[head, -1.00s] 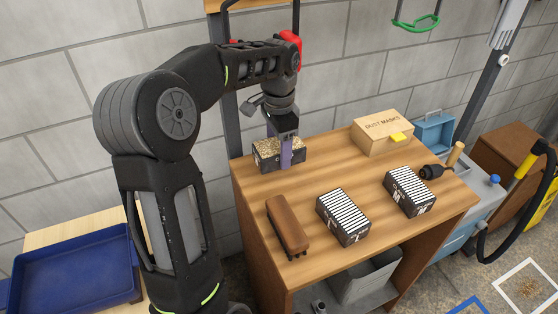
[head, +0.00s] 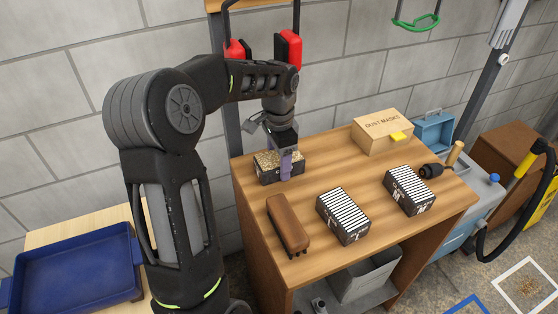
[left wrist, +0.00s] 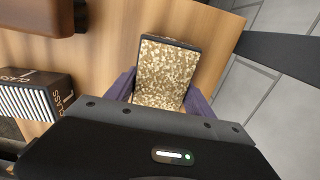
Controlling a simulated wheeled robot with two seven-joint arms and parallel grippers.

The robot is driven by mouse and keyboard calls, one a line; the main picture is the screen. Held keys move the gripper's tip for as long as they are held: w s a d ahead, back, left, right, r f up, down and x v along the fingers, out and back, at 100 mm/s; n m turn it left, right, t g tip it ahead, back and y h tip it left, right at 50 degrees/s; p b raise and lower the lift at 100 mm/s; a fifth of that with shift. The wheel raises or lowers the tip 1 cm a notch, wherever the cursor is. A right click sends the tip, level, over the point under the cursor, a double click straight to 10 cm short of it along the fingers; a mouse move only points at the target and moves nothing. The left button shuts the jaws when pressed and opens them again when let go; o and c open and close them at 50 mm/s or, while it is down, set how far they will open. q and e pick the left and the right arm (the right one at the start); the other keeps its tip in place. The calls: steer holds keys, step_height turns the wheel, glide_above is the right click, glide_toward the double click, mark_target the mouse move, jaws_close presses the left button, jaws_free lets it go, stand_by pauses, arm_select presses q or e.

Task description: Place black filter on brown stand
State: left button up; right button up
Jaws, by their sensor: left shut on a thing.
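A black-framed filter with a speckled tan top (head: 265,173) is at the back left corner of the wooden workbench top (head: 335,172). My left gripper (head: 286,168) reaches down over it, shut on it with purple fingers. In the left wrist view the filter's speckled face (left wrist: 166,72) lies between the two fingers. It appears at or just above the bench top; the gap is hard to judge. Two black filters with white-striped tops, one nearer the middle (head: 343,216) and one to the right (head: 409,191), lie on the bench. No separate brown stand is clearly identifiable. My right gripper is out of view.
A brown brush-like block (head: 288,224) lies at the bench's front left. A dust masks box (head: 382,132) stands at the back, and a dark tool with a wooden handle (head: 440,168) lies at the right. A blue tray (head: 75,275) is at lower left.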

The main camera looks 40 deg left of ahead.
arm_select(q)
steer(key=o, duration=1.5)
steer(key=shift+f, duration=0.1)
steer(key=shift+c, duration=0.2)
step_height(320, 180, up, 12)
steer(key=p, duration=0.1)
steer(key=shift+r, duration=0.2)
